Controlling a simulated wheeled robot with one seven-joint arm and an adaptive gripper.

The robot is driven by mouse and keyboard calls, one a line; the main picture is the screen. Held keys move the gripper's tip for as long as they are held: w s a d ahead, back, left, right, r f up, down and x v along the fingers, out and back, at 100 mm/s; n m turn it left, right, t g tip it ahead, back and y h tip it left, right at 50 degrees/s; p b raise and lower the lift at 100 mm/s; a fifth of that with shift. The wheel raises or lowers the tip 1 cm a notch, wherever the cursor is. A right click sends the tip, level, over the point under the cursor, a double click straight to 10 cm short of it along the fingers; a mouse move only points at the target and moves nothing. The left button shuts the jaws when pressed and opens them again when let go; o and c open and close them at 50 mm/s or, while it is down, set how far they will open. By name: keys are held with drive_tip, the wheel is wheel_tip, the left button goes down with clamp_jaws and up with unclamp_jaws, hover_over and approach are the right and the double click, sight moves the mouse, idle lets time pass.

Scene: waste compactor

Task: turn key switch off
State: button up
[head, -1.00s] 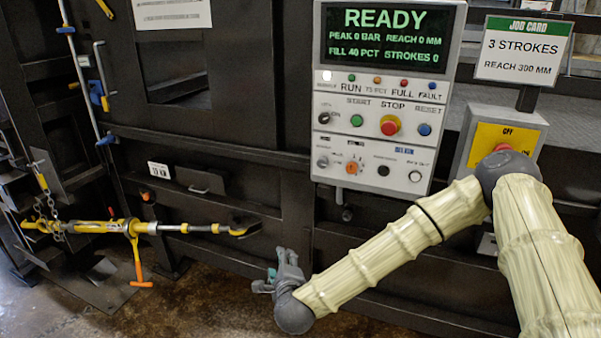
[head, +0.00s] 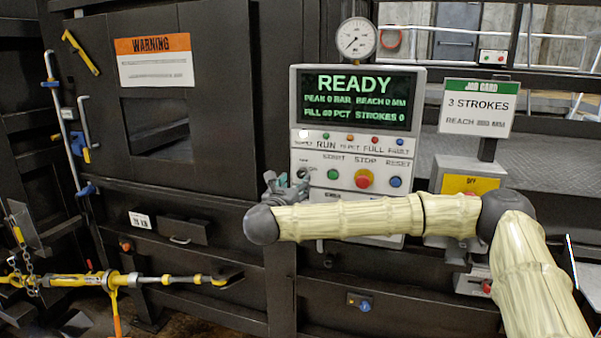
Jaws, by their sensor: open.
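The grey control panel (head: 408,130) stands upright in the middle, its screen (head: 345,100) showing READY. A small round switch (head: 303,173) sits at the left of its button row, beside the green start button (head: 333,174); it appears to be the key switch, but its setting is too small to read. My gripper (head: 285,184) is open and empty at the panel's left edge, just left of and below this switch. I cannot tell whether it touches. My arm hides most of the panel's lower row of controls.
A red stop button (head: 363,178) and blue reset button (head: 395,182) are right of the start button. A yellow-faced box (head: 468,185) stands right, partly behind my arm. A gauge (head: 357,38) tops the panel. A yellow bar tool (head: 150,280) is at lower left.

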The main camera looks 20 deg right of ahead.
sight(301, 175)
drive_tip(key=shift+p+x, duration=1.55)
drive_tip(key=shift+x, duration=1.85)
drive_tip(key=shift+a, duration=0.1)
drive_tip(key=shift+c, duration=0.4)
